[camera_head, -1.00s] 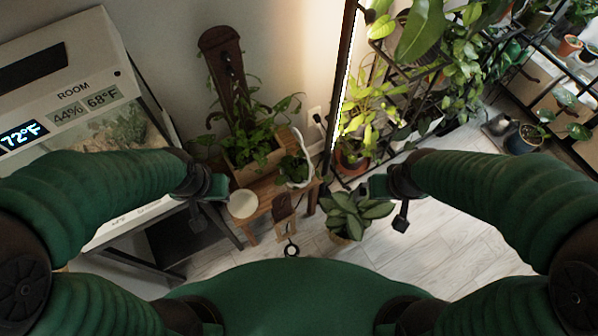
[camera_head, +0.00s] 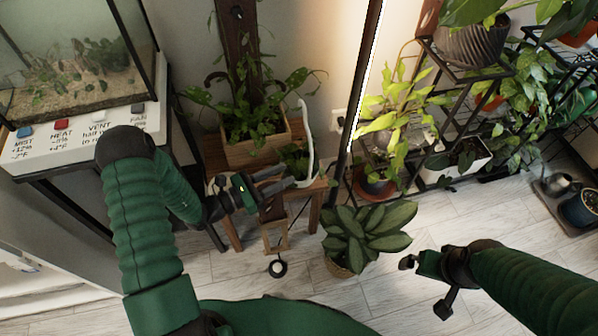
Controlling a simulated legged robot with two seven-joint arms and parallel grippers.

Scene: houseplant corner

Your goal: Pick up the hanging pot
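The hanging pot (camera_head: 309,150) appears to be the small plant with a tall white curved hanger at the right end of the wooden stand (camera_head: 212,150). Its leaves show left of the hanger, and its lower body is partly hidden. My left gripper (camera_head: 287,177) reaches in from the left over the stand, just in front of and below the plant. Its two dark fingers are spread apart and point at the pot, with nothing seen between them. I cannot tell if they touch it. My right gripper (camera_head: 408,262) hangs over the floor at the right, and its fingers are too small to read.
A wooden planter box (camera_head: 258,149) with trailing leaves stands left of the pot. A black pole (camera_head: 351,125) rises behind it at the right. A leafy floor plant (camera_head: 365,232) stands between my grippers. A glass tank (camera_head: 75,60) is at the left. Floor at the lower right is clear.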

